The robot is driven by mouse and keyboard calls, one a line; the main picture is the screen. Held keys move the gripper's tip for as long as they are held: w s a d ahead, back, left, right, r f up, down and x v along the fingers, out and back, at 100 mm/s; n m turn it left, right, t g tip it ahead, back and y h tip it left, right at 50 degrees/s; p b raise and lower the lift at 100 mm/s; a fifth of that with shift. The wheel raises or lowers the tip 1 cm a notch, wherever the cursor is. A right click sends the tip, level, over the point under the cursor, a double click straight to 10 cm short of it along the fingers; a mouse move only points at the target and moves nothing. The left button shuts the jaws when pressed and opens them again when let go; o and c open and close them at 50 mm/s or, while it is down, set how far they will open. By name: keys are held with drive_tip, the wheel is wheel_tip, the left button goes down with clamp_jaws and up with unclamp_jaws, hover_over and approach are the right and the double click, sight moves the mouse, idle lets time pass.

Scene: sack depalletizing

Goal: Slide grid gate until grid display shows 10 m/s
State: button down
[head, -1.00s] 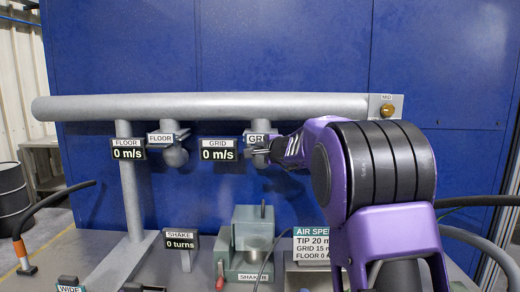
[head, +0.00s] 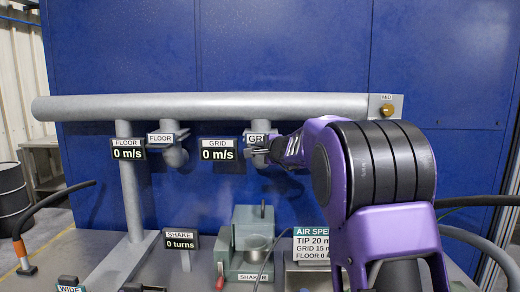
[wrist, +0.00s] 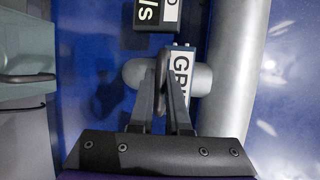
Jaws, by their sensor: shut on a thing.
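The grid display (head: 219,150) hangs below the grey duct and reads 0 m/s. To its right is the grid gate (head: 257,138), a short grey stub under the duct with a partly covered GRID label. My gripper (head: 262,155) reaches in from the right at this stub. In the wrist view, my gripper (wrist: 162,82) has its fingers closed on the thin grid gate handle (wrist: 161,62), in front of the rounded grey stub (wrist: 200,80). The grid display (wrist: 155,14) shows partly at the top edge. My arm hides the right part of the gate in the head view.
The floor gate (head: 174,152) and floor display (head: 128,149), reading 0 m/s, are to the left on the same duct (head: 220,106). Below stand a shake display (head: 180,242) reading 0 turns, a shaker (head: 253,240) and a partly hidden air speed sign (head: 311,245).

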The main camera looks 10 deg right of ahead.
idle(0.4)
drive_tip(key=shift+s+f+b, duration=0.1)
drive_tip(key=shift+s+b, duration=0.1)
drive_tip(key=shift+b, duration=0.2)
drive_tip(key=s+b, duration=0.1)
drive_tip(key=s, duration=0.1)
drive_tip(key=s+a+b, duration=0.1)
drive_tip(key=s+b, duration=0.1)
drive_tip(key=shift+s, duration=0.15)
drive_tip(key=c, duration=1.2)
unclamp_jaws()
drive_tip(key=shift+o, duration=0.2)
drive_tip(key=shift+d, duration=0.1)
